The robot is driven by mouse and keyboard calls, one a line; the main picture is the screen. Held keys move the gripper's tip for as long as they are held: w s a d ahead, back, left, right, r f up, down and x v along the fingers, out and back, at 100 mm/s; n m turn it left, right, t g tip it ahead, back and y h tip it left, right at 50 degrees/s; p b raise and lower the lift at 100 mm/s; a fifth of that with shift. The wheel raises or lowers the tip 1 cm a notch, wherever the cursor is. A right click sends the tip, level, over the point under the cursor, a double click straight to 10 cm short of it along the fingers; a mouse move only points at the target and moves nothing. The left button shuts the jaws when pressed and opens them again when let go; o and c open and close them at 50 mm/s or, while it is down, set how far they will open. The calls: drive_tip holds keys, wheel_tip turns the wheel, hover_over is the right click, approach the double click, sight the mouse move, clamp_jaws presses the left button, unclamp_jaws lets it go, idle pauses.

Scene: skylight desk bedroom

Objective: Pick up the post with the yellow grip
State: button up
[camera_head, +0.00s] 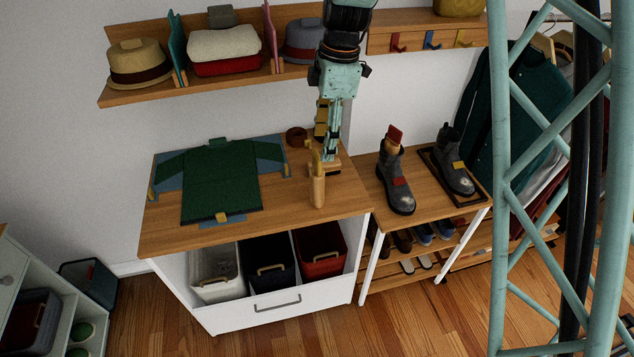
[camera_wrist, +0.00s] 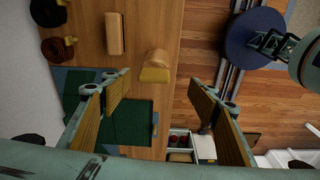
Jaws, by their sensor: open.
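The post with the yellow grip (camera_head: 317,188) stands upright near the front right of the wooden desk top (camera_head: 345,205). It is a pale wooden post with a yellow part at its top. In the wrist view the post (camera_wrist: 156,58) shows its yellow end towards me, beyond the gap between my fingers. My gripper (camera_head: 328,155) hangs above the desk behind the post in the head view, fingers pointing down. In the wrist view my gripper (camera_wrist: 160,85) is open and empty, with wide-spread fingers. I cannot tell its exact height above the post.
A folded green garment (camera_head: 222,185) lies on a blue board at left. A wooden block (camera_wrist: 115,33) and rolled belts (camera_wrist: 57,48) lie near the post. Boots (camera_head: 396,180) stand on the rack at right. A hat shelf (camera_head: 150,93) runs above the desk.

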sight(315, 171)
drive_tip(key=shift+w+a+f+n, duration=0.25)
drive_tip(key=shift+a+f, duration=0.1)
drive_tip(key=shift+f, duration=0.2)
drive_tip(key=shift+w+a+f+n, duration=0.15)
drive_tip(key=shift+w+a+f, duration=0.15)
drive_tip(key=shift+f, duration=0.25)
drive_tip(key=shift+s+a+f+p, duration=0.1)
drive_tip(key=shift+a+f, duration=0.1)
drive_tip(key=shift+f, duration=1.2)
drive_tip(key=shift+s+a+f+p, duration=0.1)
drive_tip(key=shift+a+f, duration=0.05)
drive_tip(key=shift+f, duration=1.3)
drive_tip(key=shift+s+a+f+p, duration=0.1)
drive_tip(key=shift+a+f, duration=0.1)
drive_tip(key=shift+f, duration=1.2)
drive_tip(key=shift+s+a+f+p, duration=0.1)
drive_tip(key=shift+f+p, duration=0.1)
drive_tip(key=shift+f, duration=1.1)
drive_tip(key=shift+a+f+p, duration=0.1)
drive_tip(key=shift+f+p, duration=0.05)
drive_tip(key=shift+f, duration=1.1)
drive_tip(key=shift+c, duration=0.2)
drive_tip(key=c, duration=1)
drive_tip(key=shift+r, duration=0.15)
